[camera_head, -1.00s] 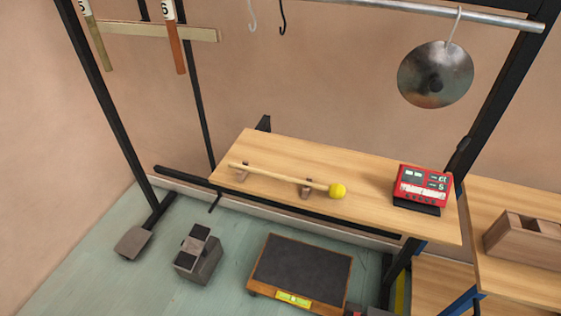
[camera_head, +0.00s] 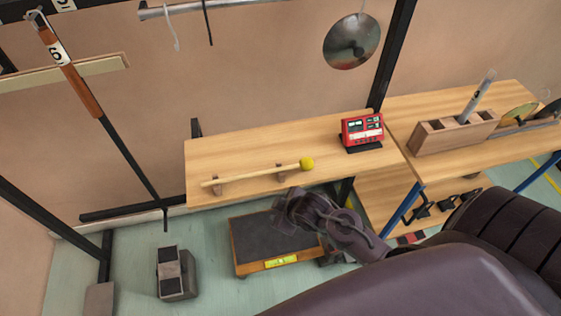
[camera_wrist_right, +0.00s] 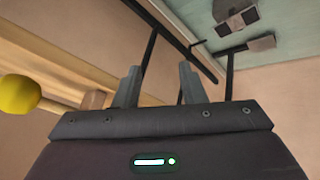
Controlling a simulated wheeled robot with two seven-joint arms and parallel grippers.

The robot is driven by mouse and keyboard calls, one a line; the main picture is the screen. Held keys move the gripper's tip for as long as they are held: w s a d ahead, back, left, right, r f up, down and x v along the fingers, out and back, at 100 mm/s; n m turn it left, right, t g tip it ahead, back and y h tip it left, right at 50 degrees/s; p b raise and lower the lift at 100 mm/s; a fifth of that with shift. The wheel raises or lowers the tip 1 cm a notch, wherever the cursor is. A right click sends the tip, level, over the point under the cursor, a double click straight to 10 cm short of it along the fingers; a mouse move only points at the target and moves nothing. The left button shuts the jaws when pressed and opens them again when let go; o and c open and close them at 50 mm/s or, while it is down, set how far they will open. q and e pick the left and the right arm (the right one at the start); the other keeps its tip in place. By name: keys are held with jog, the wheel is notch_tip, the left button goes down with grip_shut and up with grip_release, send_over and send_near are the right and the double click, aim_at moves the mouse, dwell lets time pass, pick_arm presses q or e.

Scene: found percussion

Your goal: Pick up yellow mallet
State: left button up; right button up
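The yellow mallet (camera_head: 306,164) has a round yellow head and a pale wooden handle. In the head view it lies across two small wooden rests on the shelf. Its head points right. My right arm comes in from the lower right, and its gripper (camera_head: 287,207) is in front of the shelf edge, below the mallet head and apart from it. In the right wrist view the mallet head (camera_wrist_right: 18,95) is at the left edge, and the two fingers (camera_wrist_right: 157,87) are spread with nothing between them. My left gripper is not in view.
A red device (camera_head: 362,130) stands on the shelf right of the mallet. A metal disc (camera_head: 351,42) hangs above. A wooden block holder (camera_head: 455,134) sits on the right table. A dark-topped platform (camera_head: 262,243) and a grey box (camera_head: 174,275) are on the floor.

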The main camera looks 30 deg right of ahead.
notch_tip(320, 180, up, 6)
jog(key=w+f+n, duration=0.1)
jog(key=n+t+y+p, duration=0.2)
jog(key=n+y, duration=0.4)
jog(key=n, duration=0.4)
send_near(242, 177)
jog(key=w, duration=0.1)
jog(key=shift+w+a+f+y, duration=0.3)
jog(key=shift+w+a+f, duration=0.6)
jog(key=shift+a+f, duration=0.15)
jog(key=p+x, duration=0.1)
jog(key=x, duration=0.3)
jog(key=shift+w+f, duration=0.1)
jog(key=shift+f, duration=0.05)
jog(key=shift+w+a+f+p, duration=0.2)
jog(key=shift+w+f+p, duration=0.1)
jog(key=shift+f, duration=0.05)
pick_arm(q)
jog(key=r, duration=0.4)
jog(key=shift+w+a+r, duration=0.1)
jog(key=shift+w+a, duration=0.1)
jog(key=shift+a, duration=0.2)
pick_arm(e)
grip_shut()
